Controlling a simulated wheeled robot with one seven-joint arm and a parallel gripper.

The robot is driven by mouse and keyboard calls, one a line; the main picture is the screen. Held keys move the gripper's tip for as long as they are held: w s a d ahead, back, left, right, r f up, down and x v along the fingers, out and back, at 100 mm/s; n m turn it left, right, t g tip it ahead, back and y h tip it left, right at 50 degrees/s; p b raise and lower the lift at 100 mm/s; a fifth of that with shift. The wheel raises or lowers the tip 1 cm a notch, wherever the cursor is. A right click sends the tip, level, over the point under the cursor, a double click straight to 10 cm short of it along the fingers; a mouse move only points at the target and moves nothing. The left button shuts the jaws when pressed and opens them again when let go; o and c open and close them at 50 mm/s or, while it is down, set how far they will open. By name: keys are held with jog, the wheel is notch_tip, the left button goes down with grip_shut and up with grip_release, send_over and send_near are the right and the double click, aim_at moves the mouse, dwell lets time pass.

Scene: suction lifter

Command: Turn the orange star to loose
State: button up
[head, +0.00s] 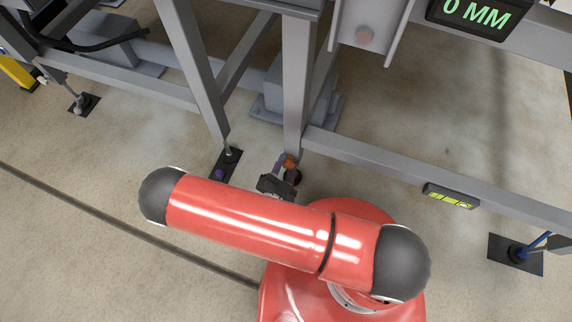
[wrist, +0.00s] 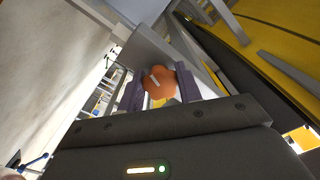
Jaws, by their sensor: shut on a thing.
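The orange star (wrist: 159,82) is a lobed knob with a pale line on its face. In the wrist view it sits between the two fingers of my gripper (wrist: 160,90), which is shut on it. The pale line runs at a slant. In the head view only a small part of the orange star (head: 289,161) shows, at the lower end of a grey post. My gripper (head: 284,164) is beside it there, and my red arm hides much of the area below. No marking for loose can be read.
A grey steel frame (head: 350,150) stands close around the star. A level with a yellow-green vial (head: 450,196) is on its lower beam. A display (head: 478,14) reads 0 MM. Foot plates (head: 226,165) sit on the floor. Open floor (head: 80,240) lies at the lower left.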

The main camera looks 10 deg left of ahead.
jog(key=shift+f+n, duration=0.1)
jog(key=shift+n, duration=1)
jog(key=o, duration=1)
jog(key=v, duration=0.8)
